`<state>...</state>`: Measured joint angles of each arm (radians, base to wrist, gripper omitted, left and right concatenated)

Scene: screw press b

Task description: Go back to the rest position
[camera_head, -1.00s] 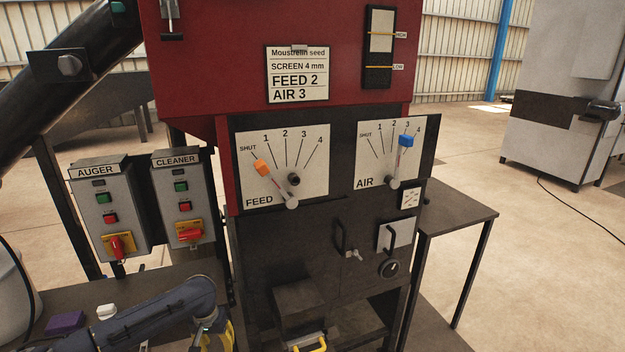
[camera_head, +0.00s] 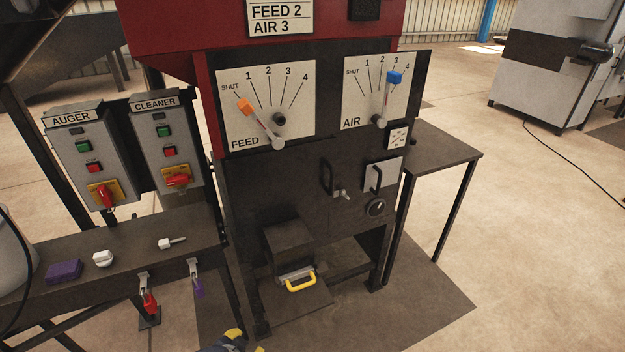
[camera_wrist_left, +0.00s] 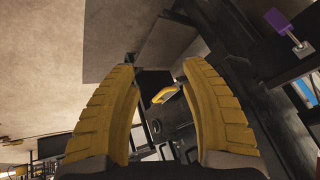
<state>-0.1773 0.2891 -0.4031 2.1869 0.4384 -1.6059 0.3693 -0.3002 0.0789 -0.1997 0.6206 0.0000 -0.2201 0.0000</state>
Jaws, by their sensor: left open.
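My left gripper (camera_head: 235,343) shows only as yellow fingertips at the bottom edge of the head view. In the left wrist view its two yellow fingers (camera_wrist_left: 157,72) stand wide apart with nothing between them. My right gripper is in neither view. On the press, the orange-tipped FEED lever (camera_head: 245,106) points up-left near the SHUT mark. The blue-tipped AIR lever (camera_head: 394,78) points up near the 3 mark. The sign (camera_head: 280,17) reads FEED 2, AIR 3.
The AUGER box (camera_head: 90,160) and CLEANER box (camera_head: 165,150) stand left above a bench (camera_head: 130,255) with a purple block (camera_head: 64,271) and small white pieces. A yellow-handled drawer (camera_head: 300,282) is low on the press. A side table (camera_head: 440,155) stands right.

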